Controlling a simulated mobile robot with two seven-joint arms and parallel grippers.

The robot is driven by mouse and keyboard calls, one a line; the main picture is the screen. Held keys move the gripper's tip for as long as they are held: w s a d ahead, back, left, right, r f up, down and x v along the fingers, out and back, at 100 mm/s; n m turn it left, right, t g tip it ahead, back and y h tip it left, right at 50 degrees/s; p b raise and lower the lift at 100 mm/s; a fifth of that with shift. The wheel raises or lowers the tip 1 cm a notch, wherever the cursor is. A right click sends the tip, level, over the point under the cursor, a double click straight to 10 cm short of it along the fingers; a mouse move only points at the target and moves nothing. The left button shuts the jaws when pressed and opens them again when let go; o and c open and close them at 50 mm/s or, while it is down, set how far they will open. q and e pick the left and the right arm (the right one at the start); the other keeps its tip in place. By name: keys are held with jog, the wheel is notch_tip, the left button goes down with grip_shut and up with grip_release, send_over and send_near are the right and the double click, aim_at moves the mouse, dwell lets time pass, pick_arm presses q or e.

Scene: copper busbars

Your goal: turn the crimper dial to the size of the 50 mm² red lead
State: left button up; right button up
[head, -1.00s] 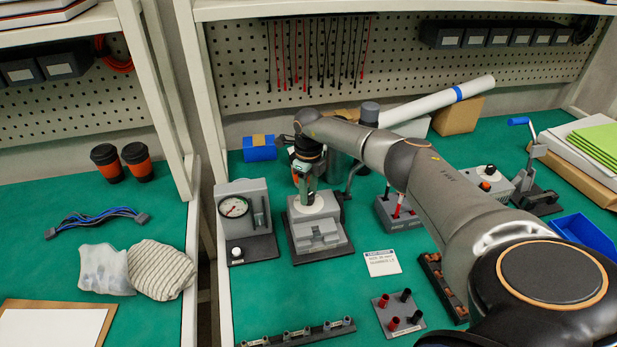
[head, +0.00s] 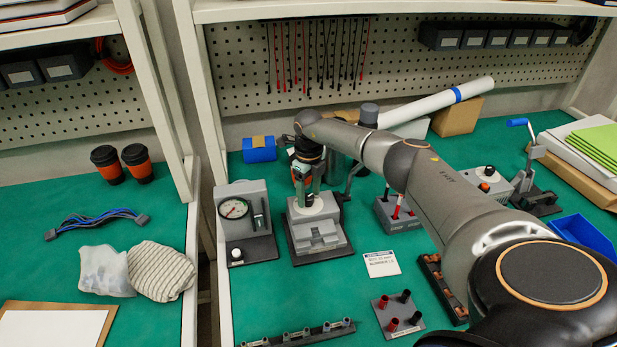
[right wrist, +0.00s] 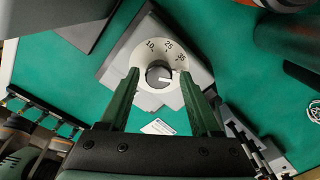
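The crimper (head: 318,232) is a grey stepped block with a round pale dial on top. In the right wrist view the dial (right wrist: 136,66) shows 10, 25 and 35, and its far-right part is partly covered by a finger. Its grey knob (right wrist: 158,76) has a light mark pointing right, just below the 35. My right gripper (head: 308,194) is over the dial, pointing down. In the wrist view its fingers (right wrist: 160,84) are apart on either side of the knob, with nothing gripped. Red leads (head: 397,208) stand in a grey block; their sizes are unreadable. My left gripper is out of view.
A gauge box (head: 240,215) stands close left of the crimper. A small printed card (head: 381,264) lies to its front right. A plate with red and black sleeves (head: 398,325) and a dark rack (head: 290,336) are nearer. The mat in front of the crimper is clear.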

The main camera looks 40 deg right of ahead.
aim_at(309, 197)
jog(key=shift+o, duration=0.4)
jog(key=shift+r, duration=0.1)
notch_tip(309, 197, up, 12)
jog(key=shift+r, duration=0.15)
dwell(0.7)
